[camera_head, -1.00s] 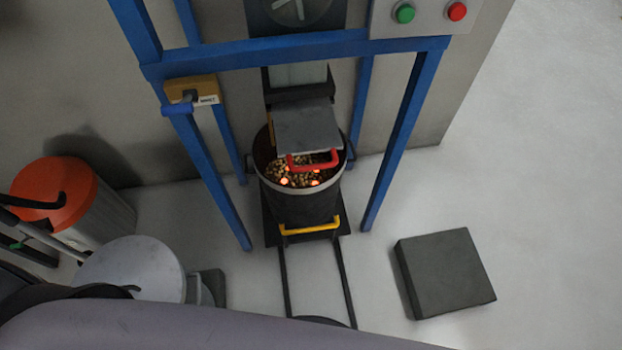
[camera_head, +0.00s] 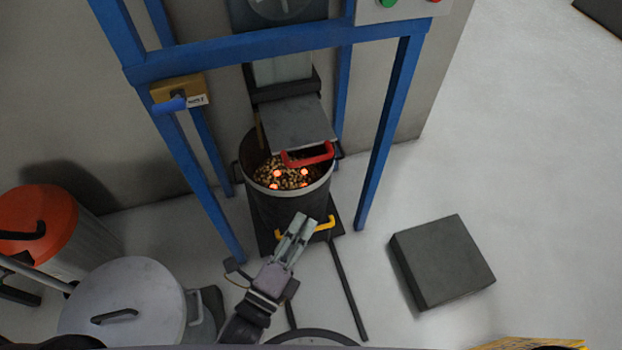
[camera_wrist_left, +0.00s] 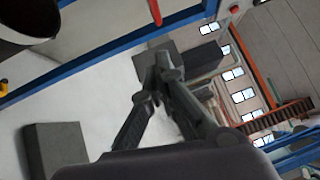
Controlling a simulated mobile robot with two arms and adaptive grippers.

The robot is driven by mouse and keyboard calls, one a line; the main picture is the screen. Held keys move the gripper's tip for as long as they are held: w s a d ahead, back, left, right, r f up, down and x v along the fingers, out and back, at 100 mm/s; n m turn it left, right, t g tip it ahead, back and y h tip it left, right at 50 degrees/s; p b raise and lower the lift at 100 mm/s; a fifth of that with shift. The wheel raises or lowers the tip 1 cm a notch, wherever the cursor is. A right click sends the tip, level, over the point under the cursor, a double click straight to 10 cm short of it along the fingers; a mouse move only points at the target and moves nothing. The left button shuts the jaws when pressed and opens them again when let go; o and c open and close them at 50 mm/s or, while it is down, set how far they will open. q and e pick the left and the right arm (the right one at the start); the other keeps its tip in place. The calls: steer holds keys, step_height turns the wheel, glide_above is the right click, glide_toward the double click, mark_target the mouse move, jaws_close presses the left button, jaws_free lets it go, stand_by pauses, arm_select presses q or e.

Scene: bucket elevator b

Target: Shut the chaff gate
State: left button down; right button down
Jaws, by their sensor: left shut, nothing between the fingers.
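A grey plate (camera_head: 290,124) with a red handle (camera_head: 308,155), likely the chaff gate, juts out below the chute over the back of a dark bucket (camera_head: 290,205). The bucket holds brown pellets with several glowing orange bits among them. My left gripper (camera_head: 302,223) is in front of the bucket, over its yellow front handle (camera_head: 325,224) and below the red handle in the picture. Its fingers are shut and empty, and part of the yellow handle is hidden behind them. In the left wrist view the fingertips (camera_wrist_left: 158,62) meet. My right gripper is not in view.
A grey block (camera_head: 441,261) lies on the floor to the right. An orange-lidded bin (camera_head: 38,215) and a grey lidded drum (camera_head: 125,300) stand at left.

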mark_target(296, 134)
arm_select(q)
steer(key=w+d+r+p, duration=0.1)
steer(key=w+d, duration=0.1)
steer(key=w, duration=0.8)
steer(key=shift+w+r, duration=0.15)
steer(key=shift+r, duration=0.1)
steer(key=shift+w+a, duration=0.1)
steer(key=w+a, duration=0.1)
steer(key=w, duration=0.3)
steer(key=w+a+b, duration=0.1)
steer(key=w, duration=0.2)
steer(key=w+a+b, duration=0.1)
steer(key=w, duration=0.3)
steer(key=shift+w+a, duration=0.3)
steer(key=shift+a, duration=0.1)
steer(key=shift+w, duration=0.2)
steer(key=shift+r, duration=0.15)
steer(key=shift+a, duration=0.1)
